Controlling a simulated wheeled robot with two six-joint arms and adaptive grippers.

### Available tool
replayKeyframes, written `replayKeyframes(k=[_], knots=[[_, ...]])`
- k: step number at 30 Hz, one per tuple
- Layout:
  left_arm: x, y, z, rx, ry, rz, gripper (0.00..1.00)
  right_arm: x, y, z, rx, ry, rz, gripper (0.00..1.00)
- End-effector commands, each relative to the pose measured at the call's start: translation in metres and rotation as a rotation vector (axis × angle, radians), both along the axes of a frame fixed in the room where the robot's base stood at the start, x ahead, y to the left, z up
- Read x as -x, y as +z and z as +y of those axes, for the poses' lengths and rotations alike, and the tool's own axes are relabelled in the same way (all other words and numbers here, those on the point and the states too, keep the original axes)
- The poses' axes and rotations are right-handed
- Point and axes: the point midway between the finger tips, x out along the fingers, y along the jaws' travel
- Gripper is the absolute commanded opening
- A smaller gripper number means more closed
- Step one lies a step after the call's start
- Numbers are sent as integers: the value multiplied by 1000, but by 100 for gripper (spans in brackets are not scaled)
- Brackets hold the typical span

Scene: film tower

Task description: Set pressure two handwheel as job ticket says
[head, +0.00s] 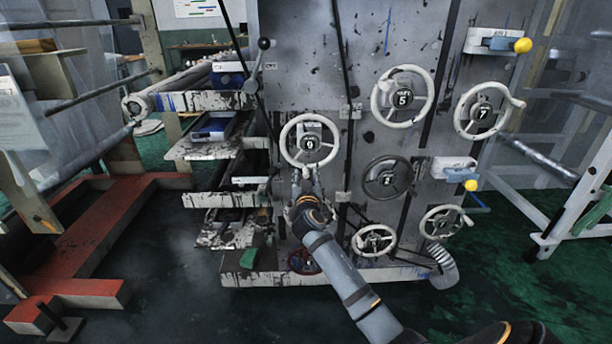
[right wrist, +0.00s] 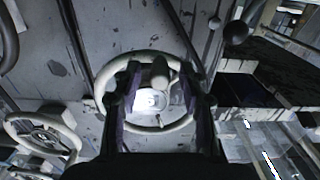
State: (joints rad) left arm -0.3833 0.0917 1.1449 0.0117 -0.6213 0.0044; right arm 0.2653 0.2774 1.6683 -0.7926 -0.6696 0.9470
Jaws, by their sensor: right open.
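A pale handwheel (head: 284,142) with a dark numbered hub, which I read as 9 or 0, is at the upper left of the panel. My right gripper (head: 304,186) is at its lower edge. In the right wrist view, the open fingers of my right gripper (right wrist: 160,72) lie either side of the hub of a pale handwheel (right wrist: 101,88), with a pale knob between them. I cannot tell whether they touch it. Other handwheels are marked 5 (head: 376,97) and 7 (head: 458,112). A dark handwheel (head: 388,178) has a hard-to-read mark, perhaps 2. My left gripper is out of view.
Two unmarked-looking wheels (head: 374,240) (head: 447,222) are low on the panel. Yellow-knobbed levers (head: 522,45) (head: 471,185) are at right. Shelves (head: 213,102) and a black ball lever (head: 263,44) stand left. A paper sheet (head: 12,110) at far left is unreadable.

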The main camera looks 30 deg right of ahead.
Motion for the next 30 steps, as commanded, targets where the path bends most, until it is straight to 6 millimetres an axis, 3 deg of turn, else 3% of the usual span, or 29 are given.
replayKeyframes(k=[4, 12, 21, 30], knots=[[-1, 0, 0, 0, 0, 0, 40, -10, 0, -7, 1, 0, 1, 42], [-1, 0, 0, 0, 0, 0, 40, -12, -1, -7, 0, 1, 1, 42], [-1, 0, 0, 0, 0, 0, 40, -11, -1, -7, 0, 1, 1, 1], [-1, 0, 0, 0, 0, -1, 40, -11, -1, -7, -1, 1, 1, 0]])
